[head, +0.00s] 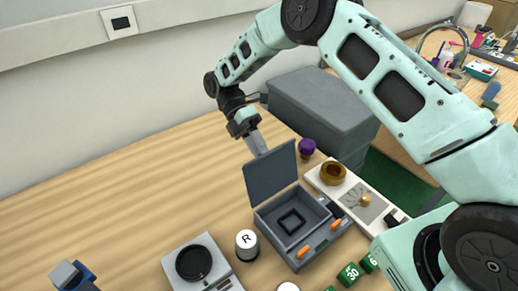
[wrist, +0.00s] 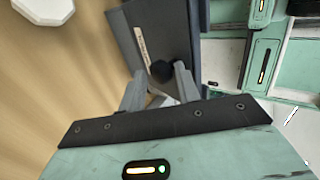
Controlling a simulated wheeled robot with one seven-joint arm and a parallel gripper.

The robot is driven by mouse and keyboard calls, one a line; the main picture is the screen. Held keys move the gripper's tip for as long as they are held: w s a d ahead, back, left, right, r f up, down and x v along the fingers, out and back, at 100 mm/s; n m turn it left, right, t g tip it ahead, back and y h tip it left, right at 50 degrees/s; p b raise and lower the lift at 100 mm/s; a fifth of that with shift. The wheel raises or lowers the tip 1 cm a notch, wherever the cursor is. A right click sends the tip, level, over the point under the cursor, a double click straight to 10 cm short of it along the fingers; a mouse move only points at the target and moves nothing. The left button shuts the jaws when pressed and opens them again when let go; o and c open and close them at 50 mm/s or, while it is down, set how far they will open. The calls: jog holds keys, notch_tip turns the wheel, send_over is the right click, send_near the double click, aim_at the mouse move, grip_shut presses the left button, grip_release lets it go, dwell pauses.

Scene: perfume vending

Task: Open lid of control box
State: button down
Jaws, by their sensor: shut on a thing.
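The control box (head: 335,226) is a grey box on the wooden table in the head view, with a dark square in its compartment and orange parts along its front. Its lid (head: 270,174) stands raised, roughly upright, at the back left side. My gripper (head: 258,145) is at the lid's upper edge, behind it. In the wrist view the dark lid (wrist: 135,40) carries a pale label strip, and a dark round piece shows between my fingertips (wrist: 160,78). The jaws are shut on the lid; the exact contact is partly hidden.
A white cylinder marked R (head: 246,244) and a device with a round black plate (head: 194,262) stand left of the box. A white tray with a brown ring (head: 333,173) and a purple-capped bottle (head: 307,147) are close on the right.

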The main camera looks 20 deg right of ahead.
jog(key=shift+s+d+f, duration=0.1)
jog(key=shift+s+f, duration=0.05)
jog(key=shift+f, duration=0.45)
jog(key=shift+s+d+f, duration=0.1)
jog(key=shift+f, duration=0.5)
jog(key=c, duration=0.9)
grip_release()
jog(key=shift+c, duration=0.3)
jog(key=shift+w+r, duration=0.1)
jog(key=shift+r, duration=0.05)
jog(key=shift+c, duration=0.7)
jog(key=b+v, duration=0.2)
jog(key=v, duration=0.4)
jog(key=shift+w+a+r, duration=0.1)
jog(key=shift+a+r, duration=0.05)
jog(key=shift+w+a+r+b, duration=0.2)
jog(key=shift+w+r+b, duration=0.1)
jog(key=shift+w+r, duration=0.3)
jog(key=shift+s, duration=0.1)
